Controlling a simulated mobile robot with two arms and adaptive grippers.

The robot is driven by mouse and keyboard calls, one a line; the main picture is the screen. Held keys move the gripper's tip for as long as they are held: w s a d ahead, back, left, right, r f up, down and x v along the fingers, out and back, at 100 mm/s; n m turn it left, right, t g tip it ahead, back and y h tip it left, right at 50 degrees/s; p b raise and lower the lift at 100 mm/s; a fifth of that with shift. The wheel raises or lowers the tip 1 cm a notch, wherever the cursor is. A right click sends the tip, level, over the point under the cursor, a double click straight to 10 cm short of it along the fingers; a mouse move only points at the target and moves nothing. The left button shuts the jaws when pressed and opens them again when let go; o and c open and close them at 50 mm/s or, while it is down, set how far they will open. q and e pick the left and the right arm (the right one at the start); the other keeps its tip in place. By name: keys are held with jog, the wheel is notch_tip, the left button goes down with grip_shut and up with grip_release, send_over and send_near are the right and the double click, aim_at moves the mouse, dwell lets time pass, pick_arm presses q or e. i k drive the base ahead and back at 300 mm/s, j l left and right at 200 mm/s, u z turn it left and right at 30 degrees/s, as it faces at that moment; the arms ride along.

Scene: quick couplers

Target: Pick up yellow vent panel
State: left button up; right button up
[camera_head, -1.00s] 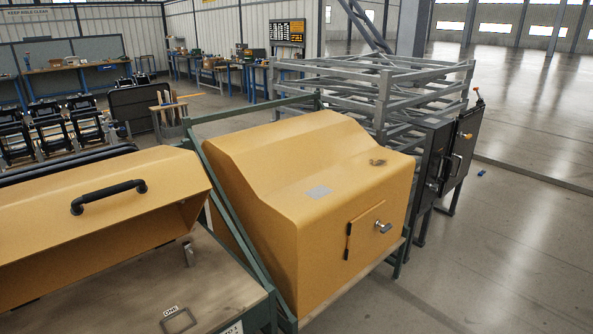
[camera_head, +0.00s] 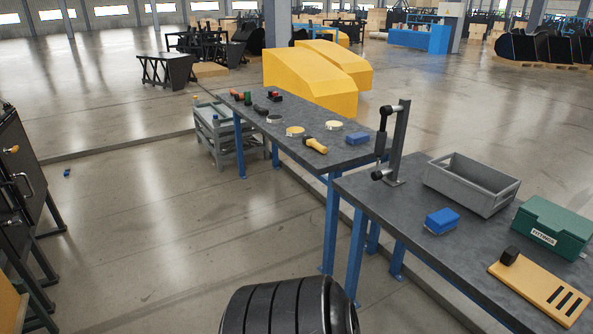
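The yellow vent panel (camera_head: 540,289) lies flat on the grey-topped table at the lower right of the head view. It is a flat plate with several dark slots at its near right end. A small black block (camera_head: 509,256) sits on its far left end. Neither of my grippers shows in the head view.
The near table (camera_head: 390,207) also holds a green case (camera_head: 553,228), an open grey bin (camera_head: 471,184), a blue block (camera_head: 441,221) and an upright stand (camera_head: 398,145). A second table (camera_head: 300,120) with tools adjoins it. Open floor (camera_head: 170,240) lies to the left.

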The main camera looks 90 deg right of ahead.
aim_at(565, 303)
jog(key=k+z, duration=0.1)
jog(key=z, duration=4.1)
